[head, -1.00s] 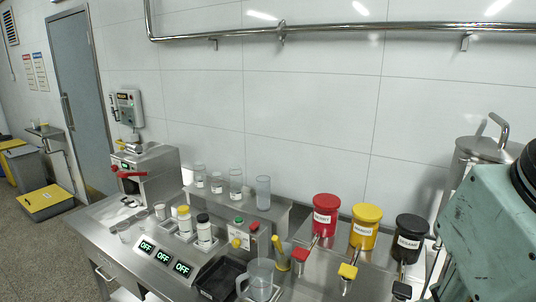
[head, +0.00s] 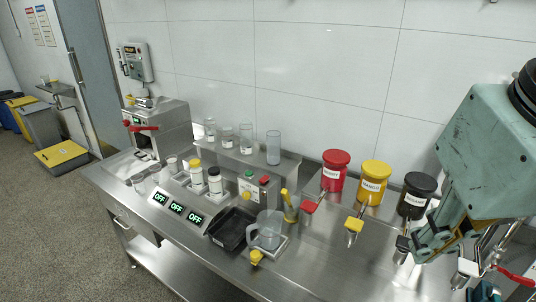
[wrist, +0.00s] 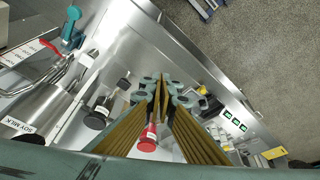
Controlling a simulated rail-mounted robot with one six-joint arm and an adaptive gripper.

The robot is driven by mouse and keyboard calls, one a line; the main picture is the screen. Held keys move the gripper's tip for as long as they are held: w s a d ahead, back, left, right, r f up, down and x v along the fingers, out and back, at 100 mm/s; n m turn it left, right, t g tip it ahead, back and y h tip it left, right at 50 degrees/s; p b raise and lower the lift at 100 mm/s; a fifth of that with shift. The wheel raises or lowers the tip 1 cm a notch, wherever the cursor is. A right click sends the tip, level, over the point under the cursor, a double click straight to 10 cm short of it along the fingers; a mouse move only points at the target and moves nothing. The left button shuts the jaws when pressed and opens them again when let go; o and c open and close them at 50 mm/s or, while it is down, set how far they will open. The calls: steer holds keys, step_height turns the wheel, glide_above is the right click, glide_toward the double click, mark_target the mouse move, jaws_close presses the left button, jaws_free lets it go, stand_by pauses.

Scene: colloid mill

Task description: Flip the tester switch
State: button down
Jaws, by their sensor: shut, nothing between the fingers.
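In the head view, a grey machine with a red lever (head: 143,128) stands at the left end of the steel bench. A wall box with a small display (head: 137,62) hangs above it. A control box with green and red buttons and a yellow knob (head: 254,187) sits mid-bench. Several small panels reading OFF (head: 177,207) are set at the bench front. I cannot tell which of these is the tester, and no switch is clear. My gripper (wrist: 160,92) is shut and empty in the wrist view, above the bench and apart from its surface.
Red (head: 336,170), yellow (head: 372,184) and black (head: 416,195) canisters stand at the bench's right. A black tray (head: 230,230) and a clear jug (head: 268,232) are at the front middle. A steel vessel labelled soy milk (wrist: 32,115) is left in the wrist view.

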steer(key=w+a+r+n+g+p, duration=0.1)
steer(key=w+a+r+n+p, duration=0.15)
steer(key=w, duration=0.65)
steer(key=w+a+r+n+p, duration=0.1)
steer(key=w+r, duration=0.2)
steer(key=w, duration=0.5)
steer(key=n+g+p, duration=0.3)
steer(key=n+p, duration=0.5)
steer(key=p, duration=0.3)
glide_above(261, 181)
step_height(261, 181, down, 19)
steer(key=shift+f+p, duration=1)
steer(key=shift+f, duration=5.95)
steer(key=shift+f, duration=0.15)
